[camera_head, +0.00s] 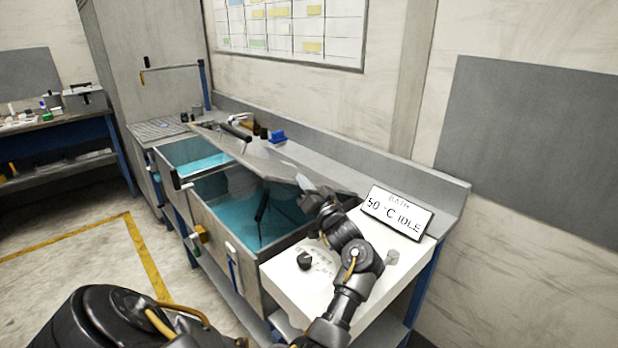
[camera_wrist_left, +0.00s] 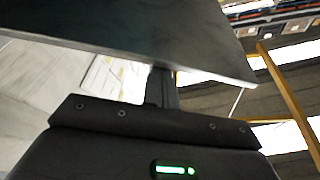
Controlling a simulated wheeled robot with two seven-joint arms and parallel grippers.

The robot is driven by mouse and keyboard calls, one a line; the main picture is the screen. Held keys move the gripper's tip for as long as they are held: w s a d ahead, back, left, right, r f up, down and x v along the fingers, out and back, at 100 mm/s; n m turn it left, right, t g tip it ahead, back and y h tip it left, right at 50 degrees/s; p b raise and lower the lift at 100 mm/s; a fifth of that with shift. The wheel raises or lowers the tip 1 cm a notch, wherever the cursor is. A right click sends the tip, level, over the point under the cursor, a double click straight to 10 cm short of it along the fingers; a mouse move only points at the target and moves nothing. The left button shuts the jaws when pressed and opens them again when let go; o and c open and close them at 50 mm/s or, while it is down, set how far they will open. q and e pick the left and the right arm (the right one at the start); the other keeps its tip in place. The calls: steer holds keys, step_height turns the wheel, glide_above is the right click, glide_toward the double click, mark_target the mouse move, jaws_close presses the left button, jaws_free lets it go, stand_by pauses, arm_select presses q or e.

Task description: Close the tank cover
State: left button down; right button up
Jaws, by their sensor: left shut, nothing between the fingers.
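The tank (camera_head: 208,222) is an open grey basin with teal liquid, in the middle of the head view. A grey panel that looks like its cover (camera_head: 265,158) stands raised and tilted along the tank's back side. My left gripper (camera_head: 304,184) is shut and empty, at the panel's right part above the tank. In the left wrist view, a dark flat panel (camera_wrist_left: 130,30) fills the top, and the shut fingers (camera_wrist_left: 163,85) reach up to its underside. I cannot tell whether they touch. My right gripper is not in view.
A white control top with a black knob (camera_head: 304,260) and a display sign (camera_head: 398,212) reading 50 °C IDLE lie right of the tank. A smaller basin (camera_head: 200,165) with teal liquid is at left. A dark rod (camera_head: 262,206) shows inside the tank. A blue object (camera_head: 277,137) sits behind.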

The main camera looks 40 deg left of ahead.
arm_select(q)
steer(key=shift+s+f, duration=0.15)
steer(key=shift+f, duration=0.1)
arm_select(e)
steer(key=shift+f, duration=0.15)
arm_select(q)
steer(key=shift+a, duration=0.1)
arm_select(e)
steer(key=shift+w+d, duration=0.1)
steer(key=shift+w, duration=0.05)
